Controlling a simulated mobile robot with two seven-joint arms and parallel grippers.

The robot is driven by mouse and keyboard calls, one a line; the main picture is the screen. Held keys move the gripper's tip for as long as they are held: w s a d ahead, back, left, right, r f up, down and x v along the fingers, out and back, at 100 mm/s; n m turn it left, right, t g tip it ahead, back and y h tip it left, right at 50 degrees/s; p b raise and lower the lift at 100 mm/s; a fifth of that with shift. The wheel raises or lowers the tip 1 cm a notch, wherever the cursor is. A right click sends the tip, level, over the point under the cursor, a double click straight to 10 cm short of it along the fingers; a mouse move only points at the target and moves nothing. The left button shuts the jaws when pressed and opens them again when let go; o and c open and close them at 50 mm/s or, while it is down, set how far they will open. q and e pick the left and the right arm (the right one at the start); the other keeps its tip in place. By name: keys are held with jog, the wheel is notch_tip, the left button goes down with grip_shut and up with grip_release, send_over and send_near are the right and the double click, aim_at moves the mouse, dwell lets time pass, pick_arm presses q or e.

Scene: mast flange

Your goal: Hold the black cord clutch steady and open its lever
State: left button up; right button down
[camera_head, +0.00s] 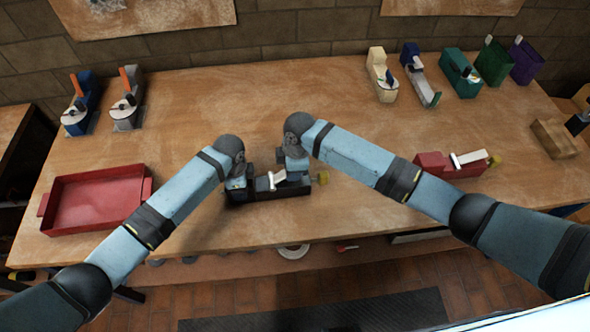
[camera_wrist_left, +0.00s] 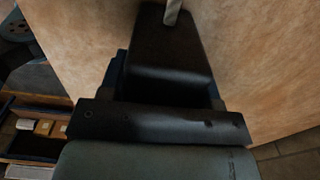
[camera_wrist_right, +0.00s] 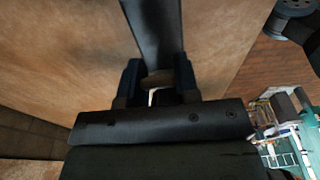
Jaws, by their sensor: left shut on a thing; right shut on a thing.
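In the right wrist view, my right fingers (camera_wrist_right: 157,80) are close around a pale piece, seemingly the lever, above the dark body (camera_wrist_right: 155,30).
A red tray (camera_head: 95,200) lies at the left. A red clutch with a pale lever (camera_head: 450,164) lies at the right. Blue and grey devices (camera_head: 80,105) stand back left; several other devices (camera_head: 382,75) stand back right. The middle back of the table is clear.

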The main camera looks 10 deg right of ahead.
aim_at(284, 173)
jog(key=shift+a+r+h, duration=0.45)
jog(key=shift+a+h, duration=0.15)
jog(key=shift+h, duration=0.45)
jog(key=shift+a+r+h, duration=0.45)
jog(key=shift+a+h, duration=0.1)
jog(key=shift+h, duration=0.5)
jog(key=c, duration=0.8)
grip_release()
jog(key=shift+c, duration=0.2)
jog(key=shift+r, duration=0.1)
jog(key=v, duration=1.1)
jog(key=shift+a+r, duration=0.15)
jog(key=shift+r, duration=0.2)
